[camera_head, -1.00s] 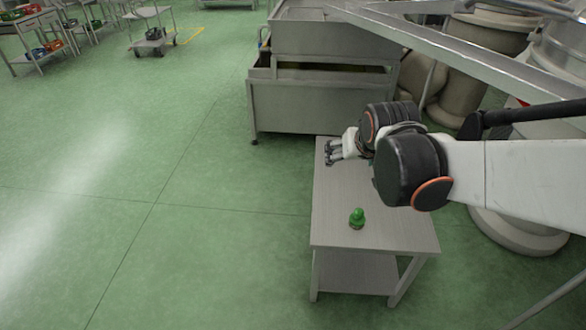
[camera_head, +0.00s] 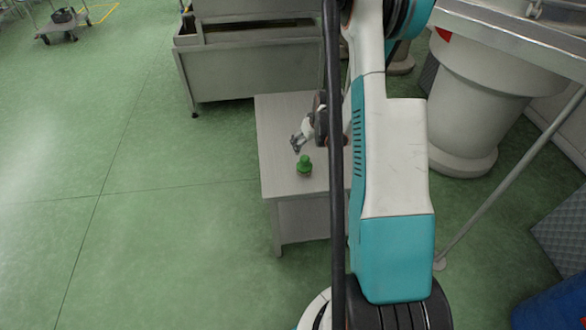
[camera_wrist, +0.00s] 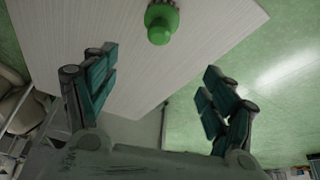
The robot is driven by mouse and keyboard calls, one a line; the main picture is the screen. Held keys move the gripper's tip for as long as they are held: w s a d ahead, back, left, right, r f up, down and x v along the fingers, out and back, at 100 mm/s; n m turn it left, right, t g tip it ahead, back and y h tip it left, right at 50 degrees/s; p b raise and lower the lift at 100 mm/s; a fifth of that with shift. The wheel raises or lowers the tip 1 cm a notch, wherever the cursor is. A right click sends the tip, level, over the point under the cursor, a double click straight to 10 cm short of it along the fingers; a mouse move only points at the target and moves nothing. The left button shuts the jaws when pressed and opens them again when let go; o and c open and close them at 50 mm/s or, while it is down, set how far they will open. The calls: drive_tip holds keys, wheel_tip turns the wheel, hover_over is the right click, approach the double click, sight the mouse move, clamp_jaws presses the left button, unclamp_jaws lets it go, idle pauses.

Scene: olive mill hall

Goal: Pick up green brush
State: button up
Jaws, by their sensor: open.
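Part of my gripper is hidden behind my arm in the head view.
A steel machine (camera_head: 240,70) stands behind the table. A large pale vat (camera_head: 480,100) is at the right, with a sloping metal rail (camera_head: 515,170) in front. A cart (camera_head: 62,22) is far off at upper left. The green floor left of the table is clear.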

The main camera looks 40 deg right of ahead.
sight(306, 158)
drive_tip(key=b+x, duration=0.1)
drive_tip(key=x, duration=0.3)
drive_tip(key=s+b+x, duration=0.1)
drive_tip(key=x, duration=0.2)
drive_tip(key=b+x, duration=0.1)
drive_tip(key=x, duration=0.3)
drive_tip(key=shift+s+d+f, duration=0.2)
drive_tip(key=shift+d+f, duration=0.1)
drive_tip(key=shift+f, duration=0.35)
drive_tip(key=shift+b+x, duration=1.45)
drive_tip(key=shift+x, duration=1.2)
drive_tip(key=shift+w+a+r, duration=0.1)
drive_tip(key=shift+w+a, duration=0.05)
drive_tip(key=shift+a, duration=0.1)
drive_tip(key=c, duration=1.3)
drive_tip(key=shift+r, duration=0.1)
drive_tip(key=shift+c, duration=0.2)
wheel_tip(306, 158, up, 20)
drive_tip(key=p, duration=0.7)
